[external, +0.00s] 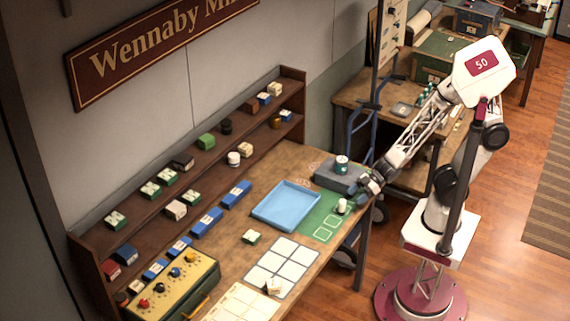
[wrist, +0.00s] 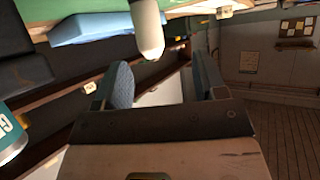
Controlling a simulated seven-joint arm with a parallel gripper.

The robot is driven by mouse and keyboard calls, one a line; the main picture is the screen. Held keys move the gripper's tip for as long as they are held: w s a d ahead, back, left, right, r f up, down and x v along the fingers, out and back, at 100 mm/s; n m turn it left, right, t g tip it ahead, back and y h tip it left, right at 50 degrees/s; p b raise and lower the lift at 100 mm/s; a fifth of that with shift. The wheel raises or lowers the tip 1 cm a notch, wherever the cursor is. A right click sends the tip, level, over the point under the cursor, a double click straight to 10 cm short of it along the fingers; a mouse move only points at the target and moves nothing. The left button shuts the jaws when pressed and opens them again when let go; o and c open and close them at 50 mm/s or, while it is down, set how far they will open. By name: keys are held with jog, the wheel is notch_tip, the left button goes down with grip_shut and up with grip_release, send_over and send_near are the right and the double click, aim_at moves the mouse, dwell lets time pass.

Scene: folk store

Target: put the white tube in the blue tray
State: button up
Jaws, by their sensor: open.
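The white tube (external: 342,206) stands on the green mat at the right end of the workbench. The blue tray (external: 287,206) lies just left of it and looks empty. My gripper (external: 370,185) is low at the bench's right edge, a little to the right of the tube. In the wrist view my gripper (wrist: 160,82) is open, with nothing between its two fingers. The tube (wrist: 148,28) shows beyond the fingertips, roughly in line with the gap. Part of the blue tray (wrist: 90,27) also shows there.
A grey box (external: 335,180) with a teal-and-white can (external: 341,164) on it stands behind the tube, close to my gripper. Shelves with small boxes line the wall.

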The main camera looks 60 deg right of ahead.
aim_at(339, 211)
jog(key=shift+w+a+r+n+g, duration=0.15)
jog(key=shift+w+n+g, duration=0.35)
jog(key=shift+w+g, duration=0.1)
jog(key=shift+w+n+g+h, duration=0.4)
jog(key=shift+w+g, duration=0.1)
jog(key=shift+w, duration=0.1)
jog(key=shift+x, duration=1.25)
jog(key=shift+x, duration=2.65)
jog(key=shift+r, duration=0.1)
jog(key=c, duration=0.8)
